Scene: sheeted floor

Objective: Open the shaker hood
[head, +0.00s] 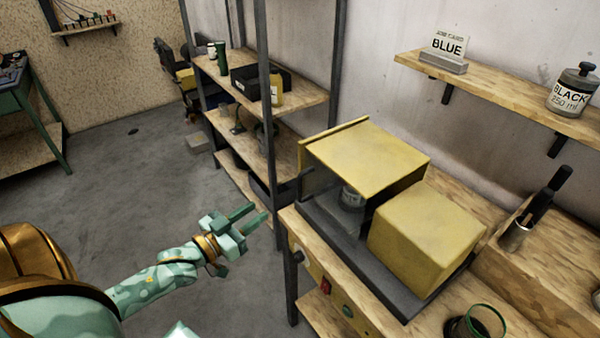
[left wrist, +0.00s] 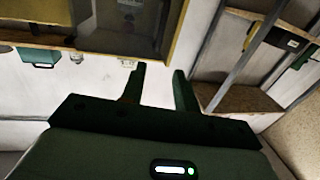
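The shaker stands on the wooden bench, with a dark grey base (head: 345,240) and a yellow housing block (head: 425,235) on its right. Its yellow hood (head: 370,158) sits on the left part, with a dark handle (head: 305,185) at its left side. A grey jar (head: 352,198) shows under the hood. I cannot tell for sure how far the hood is raised. My left gripper (head: 254,213) is open and empty, left of the shaker and apart from it. In the left wrist view its two fingers (left wrist: 158,76) are spread, with the hood (left wrist: 105,28) beyond at upper left.
A metal-post shelf rack (head: 270,105) with boxes stands behind my left gripper. A wall shelf (head: 500,88) carries a BLUE job card (head: 448,45) and a BLACK jar (head: 573,92). A green-rimmed cup (head: 478,323) is at the bench front.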

